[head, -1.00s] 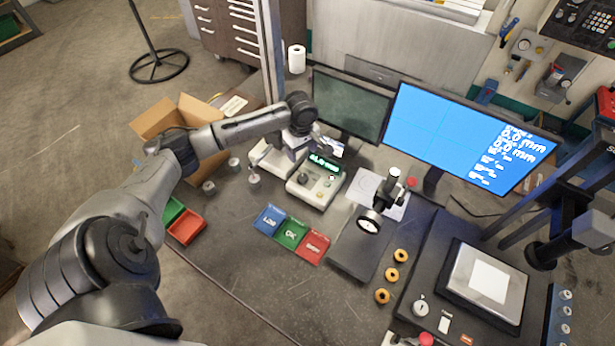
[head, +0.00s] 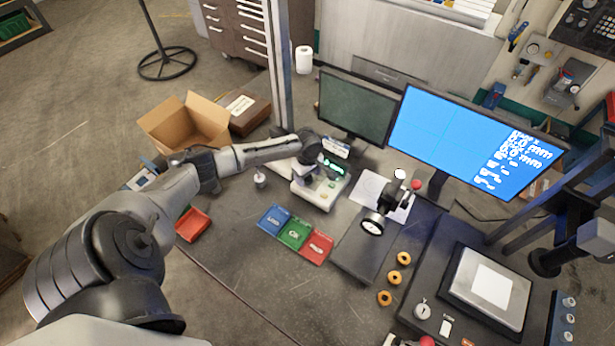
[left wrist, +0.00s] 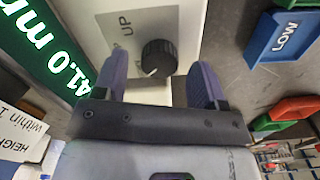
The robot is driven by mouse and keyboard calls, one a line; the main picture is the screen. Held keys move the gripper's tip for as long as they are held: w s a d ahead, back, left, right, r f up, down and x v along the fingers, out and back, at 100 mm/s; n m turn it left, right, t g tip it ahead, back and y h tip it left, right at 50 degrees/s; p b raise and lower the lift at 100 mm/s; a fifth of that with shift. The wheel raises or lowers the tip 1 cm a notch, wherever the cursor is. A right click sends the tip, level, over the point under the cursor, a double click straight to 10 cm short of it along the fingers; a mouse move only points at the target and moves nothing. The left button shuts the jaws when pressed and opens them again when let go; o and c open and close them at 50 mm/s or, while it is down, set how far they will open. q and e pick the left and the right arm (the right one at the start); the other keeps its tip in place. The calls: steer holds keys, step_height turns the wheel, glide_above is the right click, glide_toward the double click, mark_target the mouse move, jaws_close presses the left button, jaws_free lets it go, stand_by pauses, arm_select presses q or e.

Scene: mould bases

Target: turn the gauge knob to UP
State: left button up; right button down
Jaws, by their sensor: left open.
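The gauge box (head: 318,196) is a pale unit with a green lit display (head: 333,168), standing behind the coloured trays in the head view. In the left wrist view its black round knob (left wrist: 158,58) sits on the white panel, with the printed word UP (left wrist: 125,24) above and left of it. A light mark shows at the knob's lower edge, away from UP. My left gripper (left wrist: 161,76) is open, its two fingers on either side of the knob with gaps visible; I cannot tell their height above the panel. My right gripper is not in view.
Blue (head: 274,219), green (head: 295,232) and red (head: 317,246) trays lie in front of the gauge box. A dial gauge stand (head: 372,223) is to the right. Two monitors stand behind. A cardboard box (head: 188,125) is at left.

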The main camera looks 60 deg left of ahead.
arm_select(q)
steer(key=shift+f, duration=0.75)
steer(key=shift+c, duration=0.4)
